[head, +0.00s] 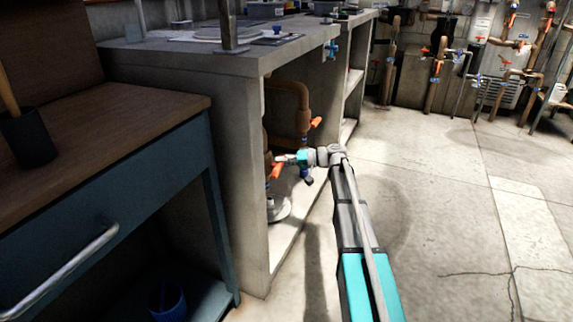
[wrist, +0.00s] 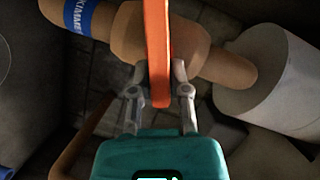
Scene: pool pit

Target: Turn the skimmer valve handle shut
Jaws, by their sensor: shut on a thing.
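The orange valve handle (wrist: 156,35) stands lengthwise in the wrist view, on a brown pipe valve body (wrist: 190,45). A blue label (wrist: 75,15) wraps the pipe; its partly visible lettering looks like "SKIMMER". My gripper (wrist: 160,76) is shut on the lower end of the handle, one finger on each side. In the head view my gripper (head: 282,158) reaches into the open bay under the concrete counter, at the near orange handle (head: 276,171). The exact finger contact is too small to tell there.
A second orange handle (head: 316,122) sits on the brown pipework just behind. The concrete counter (head: 235,150) has a side wall left of the bay. A wooden-topped bench (head: 90,150) stands at the left. The floor (head: 430,230) at the right is clear.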

